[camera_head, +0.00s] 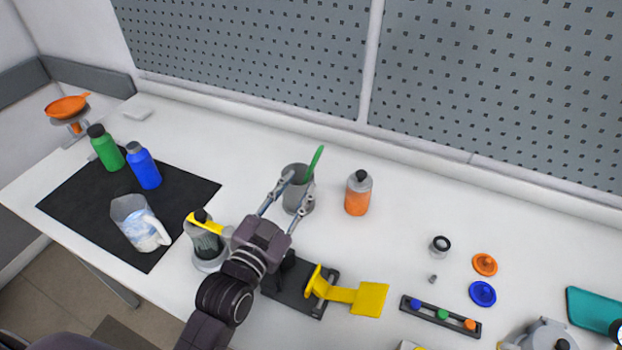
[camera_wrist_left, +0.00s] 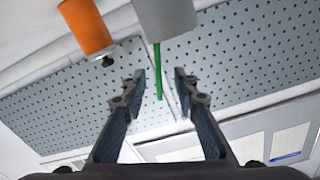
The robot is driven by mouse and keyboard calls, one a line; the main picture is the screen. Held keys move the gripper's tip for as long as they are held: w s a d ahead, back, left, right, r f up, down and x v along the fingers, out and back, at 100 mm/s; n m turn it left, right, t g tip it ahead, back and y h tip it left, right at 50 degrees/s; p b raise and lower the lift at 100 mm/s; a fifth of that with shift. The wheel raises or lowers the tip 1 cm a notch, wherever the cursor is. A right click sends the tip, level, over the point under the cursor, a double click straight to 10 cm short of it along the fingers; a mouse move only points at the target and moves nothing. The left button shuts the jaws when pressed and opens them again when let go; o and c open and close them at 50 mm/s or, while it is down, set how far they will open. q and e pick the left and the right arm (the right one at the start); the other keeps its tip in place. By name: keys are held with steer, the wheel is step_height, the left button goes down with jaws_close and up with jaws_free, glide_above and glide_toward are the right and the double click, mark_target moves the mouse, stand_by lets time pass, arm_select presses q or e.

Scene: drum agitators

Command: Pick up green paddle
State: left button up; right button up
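The green paddle (camera_head: 315,161) stands tilted in a grey cup (camera_head: 298,203), with its upper end sticking out above the rim; its lower part is hidden in the cup. My left gripper (camera_head: 299,182) is open, with its fingertips near the cup's rim. In the left wrist view, which shows the scene upside down, the green paddle (camera_wrist_left: 158,70) appears between the two open fingers (camera_wrist_left: 158,84), with clear space on both sides. The grey cup (camera_wrist_left: 166,16) is at the top there. My right gripper is not in view.
An orange bottle with a black cap (camera_head: 358,194) stands right of the cup. A jar with a yellow piece on it (camera_head: 207,247) and a yellow paddle (camera_head: 368,299) are nearer. Green (camera_head: 106,149) and blue (camera_head: 144,167) bottles stand left. The table behind the cup is clear.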

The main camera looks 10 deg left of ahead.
mark_target(309, 171)
arm_select(q)
steer(key=shift+w+f, duration=0.1)
steer(key=shift+w, duration=0.25)
steer(key=w+p, duration=0.1)
steer(key=w, duration=0.1)
steer(key=w+d+p, duration=0.1)
steer(key=w, duration=0.1)
steer(key=w+p, duration=0.1)
steer(key=w, duration=0.1)
steer(key=shift+w+d+r, duration=0.2)
steer(key=shift+d+r, duration=0.05)
steer(key=shift+d, duration=0.15)
steer(key=shift+w+f, duration=0.1)
steer(key=shift+w, duration=0.15)
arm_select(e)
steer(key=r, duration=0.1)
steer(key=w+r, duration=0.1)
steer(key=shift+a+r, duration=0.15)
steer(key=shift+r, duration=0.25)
arm_select(q)
steer(key=shift+c, duration=0.6)
jaws_close()
